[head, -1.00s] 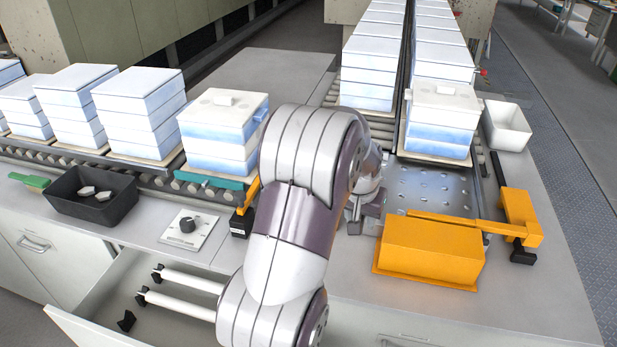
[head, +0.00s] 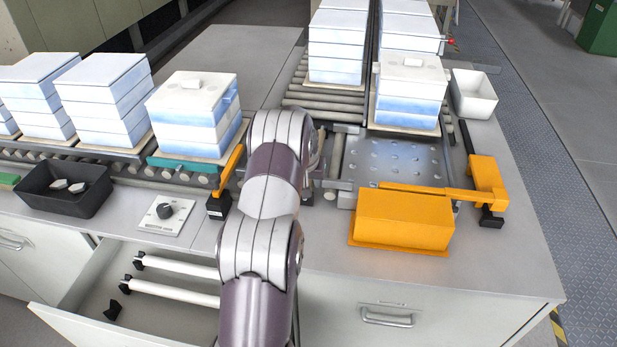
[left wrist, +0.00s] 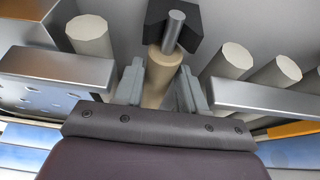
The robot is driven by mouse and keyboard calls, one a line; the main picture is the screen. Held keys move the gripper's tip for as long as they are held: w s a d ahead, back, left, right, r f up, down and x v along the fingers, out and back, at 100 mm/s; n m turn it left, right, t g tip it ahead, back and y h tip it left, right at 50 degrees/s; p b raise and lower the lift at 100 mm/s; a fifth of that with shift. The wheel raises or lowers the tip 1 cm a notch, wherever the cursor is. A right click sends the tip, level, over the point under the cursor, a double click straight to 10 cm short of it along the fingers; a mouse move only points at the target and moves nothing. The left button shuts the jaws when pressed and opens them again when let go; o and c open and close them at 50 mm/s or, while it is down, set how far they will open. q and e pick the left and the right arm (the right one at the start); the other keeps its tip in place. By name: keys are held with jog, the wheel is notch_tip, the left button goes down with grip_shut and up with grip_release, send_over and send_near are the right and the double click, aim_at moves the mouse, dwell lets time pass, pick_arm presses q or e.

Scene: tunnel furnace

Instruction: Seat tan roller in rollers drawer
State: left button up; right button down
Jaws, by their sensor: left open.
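In the left wrist view the tan roller (left wrist: 158,82) lies between the two grey fingers of my left gripper (left wrist: 161,76). The fingers are open, one on each side of the roller. The roller's metal end shaft sits at a black notched bracket (left wrist: 185,18). In the head view my arm hides the tan roller and most of the gripper, beside the perforated metal plate (head: 395,160). The rollers drawer (head: 90,292) is open at lower left. It holds two white rollers (head: 178,292) on black supports, and a black support (head: 113,309) with no roller visible on it. My right gripper is not in view.
An orange box-shaped cover (head: 402,220) and orange arm stand right of my arm. A black tray (head: 65,190) with white pieces and a knob panel (head: 165,213) lie left. Blue-white block stacks (head: 195,115) line the roller conveyors. Pale rollers (left wrist: 232,62) flank the gripper.

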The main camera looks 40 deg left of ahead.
pick_arm(q)
grip_shut()
jog(key=shift+r+p, duration=2.95)
jog(key=shift+r, duration=1.55)
